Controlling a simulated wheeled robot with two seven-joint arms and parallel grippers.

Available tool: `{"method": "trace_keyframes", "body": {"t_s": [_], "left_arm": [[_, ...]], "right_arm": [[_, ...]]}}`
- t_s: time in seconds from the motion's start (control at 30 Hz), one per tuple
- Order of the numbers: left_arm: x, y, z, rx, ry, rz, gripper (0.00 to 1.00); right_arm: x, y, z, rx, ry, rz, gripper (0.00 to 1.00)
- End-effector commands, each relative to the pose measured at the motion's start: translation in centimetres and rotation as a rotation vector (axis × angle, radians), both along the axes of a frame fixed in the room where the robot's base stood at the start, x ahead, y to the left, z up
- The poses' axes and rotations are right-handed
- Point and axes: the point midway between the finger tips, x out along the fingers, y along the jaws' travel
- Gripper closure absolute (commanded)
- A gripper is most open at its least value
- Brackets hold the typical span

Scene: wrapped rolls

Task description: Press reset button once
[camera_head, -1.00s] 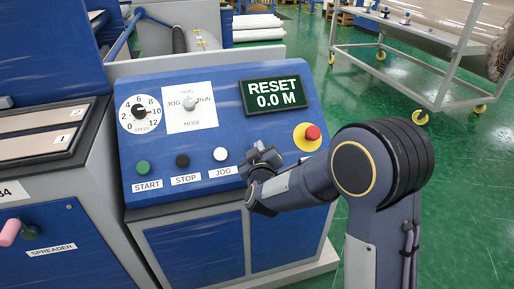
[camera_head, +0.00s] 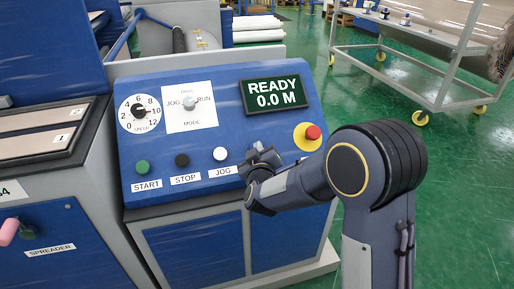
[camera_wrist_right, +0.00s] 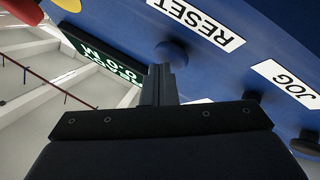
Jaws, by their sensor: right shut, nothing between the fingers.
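The blue control panel (camera_head: 230,130) has a dark display (camera_head: 275,96) that reads READY 0.0 M. My right gripper (camera_head: 262,155) is shut and empty at the panel's lower right, just right of the white JOG button (camera_head: 220,154). It hides the reset button in the head view. In the right wrist view the RESET label (camera_wrist_right: 196,22) shows beside a round blue button (camera_wrist_right: 172,50), and my shut fingertips (camera_wrist_right: 160,70) are close to that button. I cannot tell whether they touch it. My left gripper is not in view.
A red emergency knob (camera_head: 312,132) on a yellow disc sits right of my gripper. The green START (camera_head: 142,167) and black STOP (camera_head: 182,160) buttons are to the left. A wheeled rack (camera_head: 440,85) stands at the back right on open green floor.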

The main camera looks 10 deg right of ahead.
Motion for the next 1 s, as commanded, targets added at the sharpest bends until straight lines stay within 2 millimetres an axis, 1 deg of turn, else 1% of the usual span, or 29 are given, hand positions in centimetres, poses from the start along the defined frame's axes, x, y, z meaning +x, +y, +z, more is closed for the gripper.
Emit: {"method": "trace_keyframes", "body": {"t_s": [0.4, 0.67, 0.77, 1.0], "left_arm": [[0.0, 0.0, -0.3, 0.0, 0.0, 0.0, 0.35], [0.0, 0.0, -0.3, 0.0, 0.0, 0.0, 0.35], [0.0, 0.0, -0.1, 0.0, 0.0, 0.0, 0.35], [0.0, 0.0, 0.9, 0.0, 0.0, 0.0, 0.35]], "right_arm": [[0.3, 0.0, -0.5, -0.001, 0.002, 0.0, 1.0], [0.3, 0.0, -0.5, 0.0, 0.003, -0.001, 1.0], [0.2, 0.0, -0.3, 0.0, 0.003, -0.001, 1.0], [-0.6, 0.0, 0.9, 0.0, 0.002, 0.0, 1.0]]}}
